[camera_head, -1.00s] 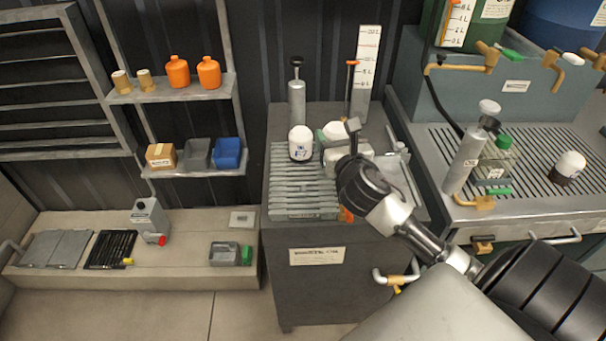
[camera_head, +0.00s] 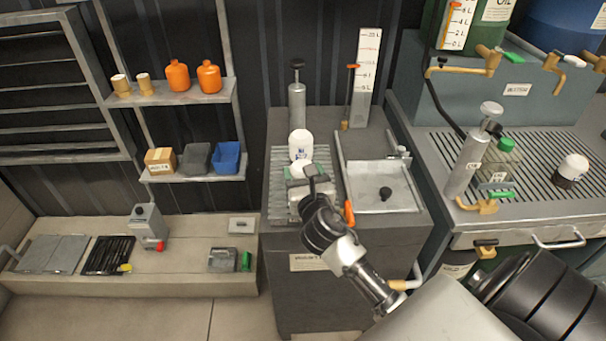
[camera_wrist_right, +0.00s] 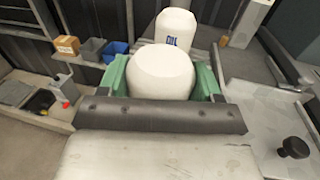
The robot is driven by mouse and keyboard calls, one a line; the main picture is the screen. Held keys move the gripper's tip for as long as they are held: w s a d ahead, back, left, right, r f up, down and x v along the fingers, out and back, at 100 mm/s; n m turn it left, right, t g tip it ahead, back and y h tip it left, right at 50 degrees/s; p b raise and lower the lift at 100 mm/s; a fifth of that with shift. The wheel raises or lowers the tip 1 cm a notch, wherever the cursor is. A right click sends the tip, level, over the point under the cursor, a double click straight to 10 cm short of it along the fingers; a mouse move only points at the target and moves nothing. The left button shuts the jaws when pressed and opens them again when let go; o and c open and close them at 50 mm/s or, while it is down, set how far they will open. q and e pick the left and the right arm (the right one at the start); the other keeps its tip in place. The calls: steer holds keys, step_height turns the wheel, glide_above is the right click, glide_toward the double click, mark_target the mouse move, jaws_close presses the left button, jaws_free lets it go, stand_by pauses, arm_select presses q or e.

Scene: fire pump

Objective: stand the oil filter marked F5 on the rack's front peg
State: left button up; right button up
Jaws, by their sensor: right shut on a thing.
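My right gripper (camera_head: 301,172) is shut on a white, round-topped oil filter (camera_wrist_right: 162,72); its green finger pads press on both sides. This filter also shows in the head view (camera_head: 299,168), over the front part of the grey ribbed rack (camera_head: 280,197). No mark on it can be read, and its lower end is hidden, so I cannot tell whether it touches the rack. A second white filter (camera_head: 300,142) with a dark blue mark stands upright just behind it on the rack. The front peg is hidden. My left gripper is not in view.
A metal tray (camera_head: 385,205) with a black knob (camera_head: 385,194) lies right of the rack. A grey pump cylinder (camera_head: 297,108) and a scale board (camera_head: 367,65) stand behind. A third filter (camera_head: 573,167), white with a dark base, stands on the right-hand grating (camera_head: 530,150).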

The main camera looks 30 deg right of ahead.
steer(key=o, duration=1.1)
steer(key=shift+o, duration=0.2)
steer(key=b+v, duration=0.1)
steer(key=v, duration=1.1)
steer(key=shift+r, duration=0.1)
